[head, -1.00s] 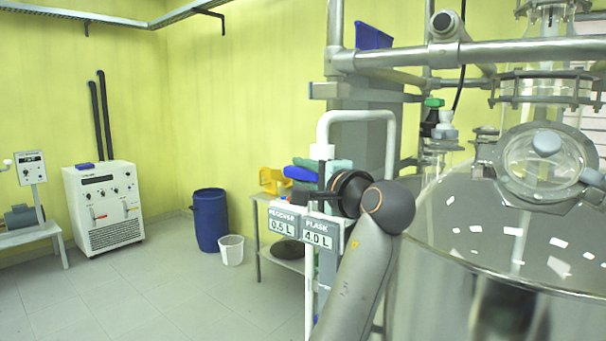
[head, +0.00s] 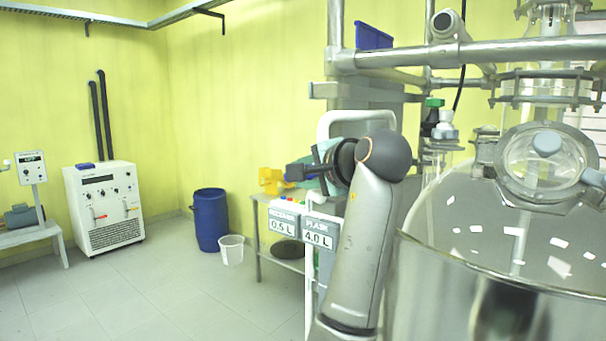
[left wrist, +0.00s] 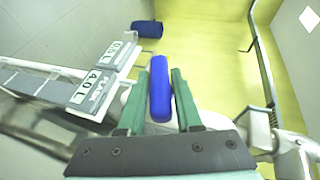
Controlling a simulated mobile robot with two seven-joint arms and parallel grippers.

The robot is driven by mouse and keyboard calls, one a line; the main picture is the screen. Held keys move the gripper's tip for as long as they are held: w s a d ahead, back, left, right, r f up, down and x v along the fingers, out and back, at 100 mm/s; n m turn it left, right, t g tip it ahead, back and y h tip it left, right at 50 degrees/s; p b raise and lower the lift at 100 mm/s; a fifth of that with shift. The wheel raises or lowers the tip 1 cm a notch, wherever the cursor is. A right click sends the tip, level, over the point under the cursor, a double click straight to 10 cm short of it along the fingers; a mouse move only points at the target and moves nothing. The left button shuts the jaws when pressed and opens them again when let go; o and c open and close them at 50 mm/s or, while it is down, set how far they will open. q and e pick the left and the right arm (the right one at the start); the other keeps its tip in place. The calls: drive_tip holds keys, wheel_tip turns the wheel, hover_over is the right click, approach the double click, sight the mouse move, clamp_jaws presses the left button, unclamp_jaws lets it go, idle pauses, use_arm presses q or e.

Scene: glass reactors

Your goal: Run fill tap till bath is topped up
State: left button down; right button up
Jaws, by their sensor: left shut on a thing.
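My left gripper (left wrist: 160,76) has green fingers, shut on a long blue handle (left wrist: 159,92) in the left wrist view. The handle appears to be the tap's lever, but its body is hidden under the gripper. In the head view my left arm rises in front of the white pipe frame, its dark wrist (head: 342,163) pointing left and away; the fingertips and blue handle are not clear there. The large shiny vessel (head: 480,275) fills the lower right. I cannot tell which part is the bath or see its water level. My right gripper is not in view.
Sign plates reading 0.5 L (head: 283,223) and 4.0 L (head: 318,235) hang beside my arm. Metal rails (head: 470,52) cross above. A side table (head: 288,262), blue drum (head: 210,218) and white bin (head: 231,249) stand behind.

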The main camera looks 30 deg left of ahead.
use_arm(q)
drive_tip(key=n+h, duration=0.1)
drive_tip(key=h, duration=0.2)
drive_tip(key=shift+g, duration=0.4)
drive_tip(key=shift+n+g+h, duration=0.4)
drive_tip(key=shift+n+h, duration=0.1)
drive_tip(key=shift+h, duration=1.4)
drive_tip(key=c, duration=0.7)
unclamp_jaws()
drive_tip(key=shift+d, duration=0.1)
drive_tip(key=v, duration=1.2)
drive_tip(key=shift+s+r, duration=0.1)
drive_tip(key=shift+r, duration=0.2)
